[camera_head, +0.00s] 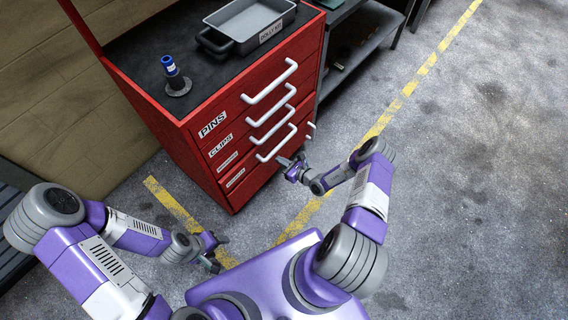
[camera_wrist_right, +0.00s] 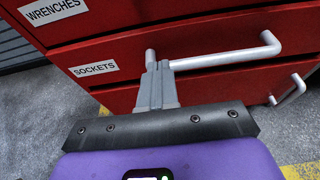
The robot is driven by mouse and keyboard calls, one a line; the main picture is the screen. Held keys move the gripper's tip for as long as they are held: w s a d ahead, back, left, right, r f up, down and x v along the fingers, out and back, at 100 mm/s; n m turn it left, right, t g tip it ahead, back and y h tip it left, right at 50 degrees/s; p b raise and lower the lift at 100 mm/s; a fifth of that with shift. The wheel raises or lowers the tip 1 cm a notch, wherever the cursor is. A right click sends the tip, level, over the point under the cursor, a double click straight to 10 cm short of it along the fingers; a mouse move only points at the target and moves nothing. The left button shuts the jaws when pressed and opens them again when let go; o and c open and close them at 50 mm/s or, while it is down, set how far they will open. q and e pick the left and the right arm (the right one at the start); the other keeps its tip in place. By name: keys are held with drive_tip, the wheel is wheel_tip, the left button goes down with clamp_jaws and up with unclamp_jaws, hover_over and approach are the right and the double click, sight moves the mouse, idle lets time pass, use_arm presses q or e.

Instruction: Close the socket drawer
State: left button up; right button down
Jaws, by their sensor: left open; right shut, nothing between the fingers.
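The red cabinet (camera_head: 222,150) has drawers stacked in its front, each with a white bar handle. In the right wrist view the drawer labelled SOCKETS (camera_wrist_right: 118,82) sits below the one labelled WRENCHES (camera_wrist_right: 85,25). The sockets drawer's front looks close to flush with the drawer above; I cannot tell whether a small gap remains. Its handle (camera_wrist_right: 225,58) runs to the right. My right gripper (camera_head: 290,162) is shut and empty, its fingertips (camera_wrist_right: 157,72) at the left end of this handle; contact is unclear. My left gripper (camera_head: 218,250) is open and empty, low in front of the cabinet.
A grey tray (camera_head: 243,42) and a blue-topped item on a round base (camera_head: 175,78) stand on the cabinet top. A dark shelf unit (camera_head: 352,45) stands to the right. Another handle (camera_wrist_right: 288,90) shows lower right. The floor (camera_head: 470,170) to the right is clear.

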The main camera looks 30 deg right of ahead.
drive_tip(key=b, duration=0.2)
approach(260, 147)
drive_tip(key=x, duration=0.5)
drive_tip(key=shift+a+f, duration=0.2)
drive_tip(key=shift+f, duration=0.05)
drive_tip(key=shift+w+a+r+b, duration=0.1)
drive_tip(key=shift+w+a+b, duration=0.2)
drive_tip(key=shift+w, duration=0.3)
use_arm(q)
wheel_tip(260, 147, down, 3)
drive_tip(key=shift+f, duration=0.1)
use_arm(e)
drive_tip(key=shift+d, duration=0.1)
